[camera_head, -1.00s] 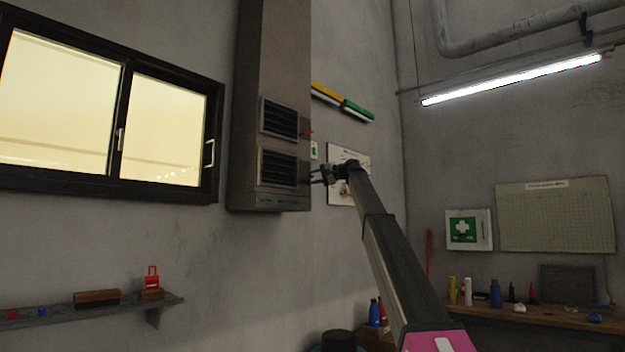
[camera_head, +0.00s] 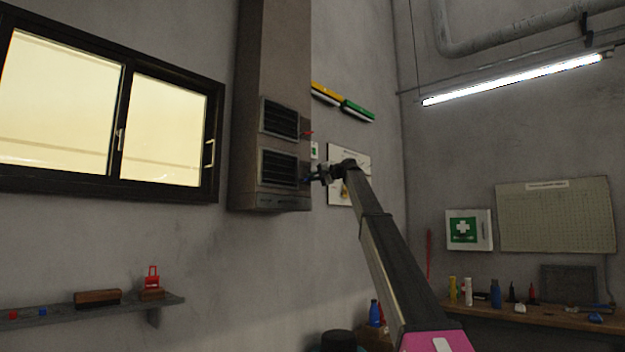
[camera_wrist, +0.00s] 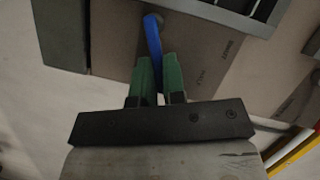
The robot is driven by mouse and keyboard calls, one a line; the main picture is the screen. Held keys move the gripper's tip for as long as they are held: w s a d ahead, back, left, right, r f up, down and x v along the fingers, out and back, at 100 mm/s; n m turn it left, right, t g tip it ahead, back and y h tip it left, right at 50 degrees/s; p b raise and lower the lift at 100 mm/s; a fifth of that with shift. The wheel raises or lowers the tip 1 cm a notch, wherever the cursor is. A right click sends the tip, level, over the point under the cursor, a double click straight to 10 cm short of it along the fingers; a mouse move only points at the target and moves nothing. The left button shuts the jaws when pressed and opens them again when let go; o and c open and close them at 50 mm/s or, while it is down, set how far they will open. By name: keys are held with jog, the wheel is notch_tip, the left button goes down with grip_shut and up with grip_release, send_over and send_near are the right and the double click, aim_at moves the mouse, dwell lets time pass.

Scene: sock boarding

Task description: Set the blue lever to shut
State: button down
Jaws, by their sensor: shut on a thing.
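The blue lever (camera_wrist: 153,38) sits on the side of the duct box (camera_wrist: 115,40) in the wrist view. It runs from a round pivot near the top of that picture down between my green fingertips. My gripper (camera_wrist: 159,75) is shut on its free end. In the head view my gripper (camera_head: 314,176) is at the right side of the duct (camera_head: 270,203), beside the lower vent grille (camera_head: 279,169). The lever is small there and mostly hidden by my gripper.
A red lever (camera_head: 307,133) sticks out above, beside the upper vent grille (camera_head: 279,118). A panel board (camera_head: 361,160) hangs on the wall behind my arm. A window (camera_head: 110,110) is at left, a shelf (camera_head: 60,310) below it. The air around my arm is free.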

jog(key=r+n+h, duration=0.1)
jog(key=n, duration=0.1)
jog(key=s+a+n+t+h, duration=0.1)
jog(key=n, duration=0.1)
jog(key=shift+s+r, duration=0.1)
jog(key=shift+r, duration=0.3)
jog(key=n, duration=0.1)
jog(key=s+n+t+h, duration=0.1)
jog(key=shift+a+r+n, duration=0.3)
jog(key=shift+s+a+r+n+t+h, duration=0.1)
jog(key=shift+s+a+n+t+h, duration=0.15)
jog(key=shift+n+t+h, duration=0.5)
jog(key=shift+g, duration=0.25)
jog(key=c, duration=1.2)
grip_release()
